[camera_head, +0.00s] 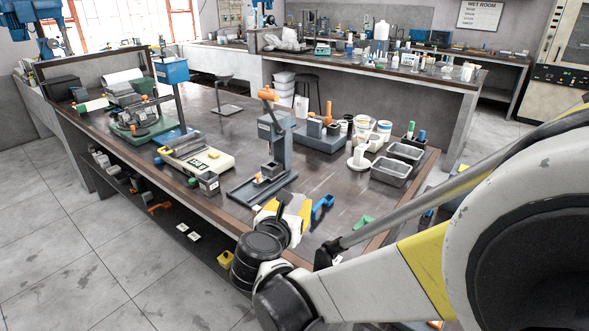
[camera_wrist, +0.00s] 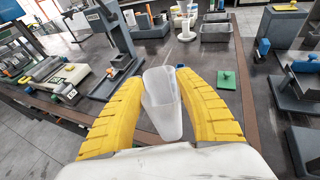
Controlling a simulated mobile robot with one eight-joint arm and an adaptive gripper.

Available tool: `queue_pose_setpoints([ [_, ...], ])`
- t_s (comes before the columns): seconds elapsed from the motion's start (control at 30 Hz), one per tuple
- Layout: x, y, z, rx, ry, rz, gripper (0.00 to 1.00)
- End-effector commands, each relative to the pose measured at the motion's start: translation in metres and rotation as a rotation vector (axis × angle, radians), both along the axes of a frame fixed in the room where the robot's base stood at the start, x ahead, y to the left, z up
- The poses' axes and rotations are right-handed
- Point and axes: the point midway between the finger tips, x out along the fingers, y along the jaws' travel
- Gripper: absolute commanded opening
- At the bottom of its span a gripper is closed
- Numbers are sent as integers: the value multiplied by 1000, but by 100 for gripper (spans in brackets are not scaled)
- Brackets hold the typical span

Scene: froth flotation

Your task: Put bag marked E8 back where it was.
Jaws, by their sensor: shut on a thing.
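My gripper (camera_wrist: 158,78) has its two yellow fingers closed around a pale, translucent bag-like item (camera_wrist: 161,112) in the wrist view. The item stands up between the fingers, and its top reaches to about the fingertips. No E8 mark is readable on it. In the head view my gripper (camera_head: 286,208) is at the near edge of the dark table (camera_head: 325,185), in front of the grey press. The held item cannot be made out clearly there. I cannot tell which place the bag came from.
The grey press with an orange handle (camera_head: 272,148) stands just beyond my gripper. Grey trays (camera_head: 391,173) and cups stand farther right. A scale-like device (camera_head: 196,157) is left. Bare tabletop lies between press and trays.

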Motion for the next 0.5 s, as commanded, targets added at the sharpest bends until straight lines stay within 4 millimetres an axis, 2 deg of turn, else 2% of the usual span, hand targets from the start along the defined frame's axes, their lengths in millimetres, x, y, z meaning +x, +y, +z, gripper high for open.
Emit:
queue_pose_setpoints([
  [0.03,11,-3,-10,0,0,-4,0],
  [0.2,32,-6,-21,0,1,-1,0],
  [0.37,35,-6,-29,0,0,1,0],
  [0.5,35,-6,-53,0,0,1,0],
])
